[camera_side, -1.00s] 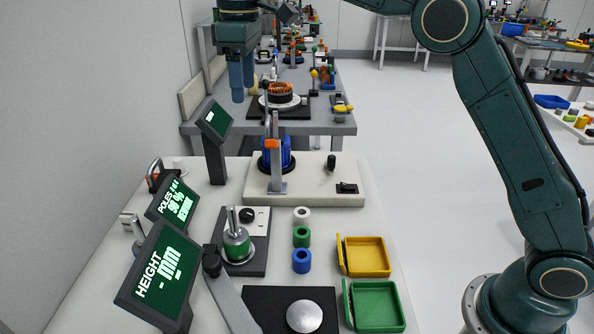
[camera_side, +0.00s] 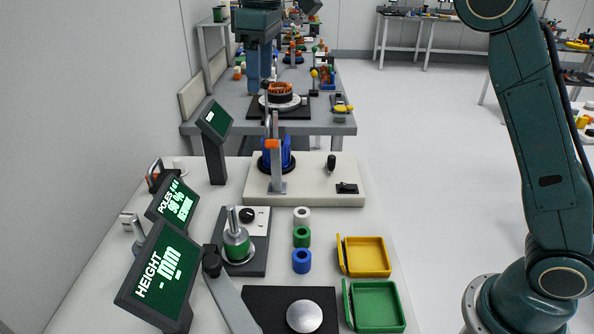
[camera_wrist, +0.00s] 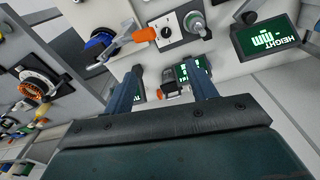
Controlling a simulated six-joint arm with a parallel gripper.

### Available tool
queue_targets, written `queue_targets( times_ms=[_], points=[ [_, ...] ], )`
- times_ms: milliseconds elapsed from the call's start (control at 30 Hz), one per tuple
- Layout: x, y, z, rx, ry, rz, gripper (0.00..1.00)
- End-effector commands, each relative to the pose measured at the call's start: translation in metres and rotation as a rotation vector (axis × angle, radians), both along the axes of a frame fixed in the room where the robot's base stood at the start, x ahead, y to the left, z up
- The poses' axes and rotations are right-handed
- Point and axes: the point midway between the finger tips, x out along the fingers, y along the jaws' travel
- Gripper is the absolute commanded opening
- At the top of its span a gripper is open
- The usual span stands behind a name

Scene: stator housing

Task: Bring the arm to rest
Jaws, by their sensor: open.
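My gripper (camera_side: 260,66) hangs at the top left of the side view, high above the far end of the bench, with nothing visible between its fingers. In the wrist view my gripper (camera_wrist: 163,82) shows two blue fingers spread wide apart, open and empty. A blue stator housing (camera_side: 278,157) sits on the white clamp station (camera_side: 318,188), behind an upright lever with an orange grip (camera_side: 272,143). The blue housing also shows at the upper left of the wrist view (camera_wrist: 99,42). My gripper is apart from all of these.
White, green and blue rings (camera_side: 301,236) stand in a column mid-bench. A yellow tray (camera_side: 366,257) and a green tray (camera_side: 377,308) lie to their right. Display screens (camera_side: 165,272) stand along the left edge. A rear table holds a copper-wound part (camera_side: 280,90).

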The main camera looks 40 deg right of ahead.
Motion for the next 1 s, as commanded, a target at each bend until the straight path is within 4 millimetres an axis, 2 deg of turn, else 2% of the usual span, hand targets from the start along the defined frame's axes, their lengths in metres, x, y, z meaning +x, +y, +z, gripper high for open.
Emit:
queue_targets(
  times_ms=[200, 533, 767, 1000],
  points=[
    [-0.038, -0.025, 0.018, 0.017, -0.053, -0.082, 0.57],
    [-0.102, -0.058, 0.026, 0.045, -0.134, -0.207, 0.57],
    [-0.151, -0.077, 0.019, 0.067, -0.189, -0.293, 0.57],
    [-0.204, -0.094, 0.001, 0.091, -0.248, -0.383, 0.57]
  ],
)
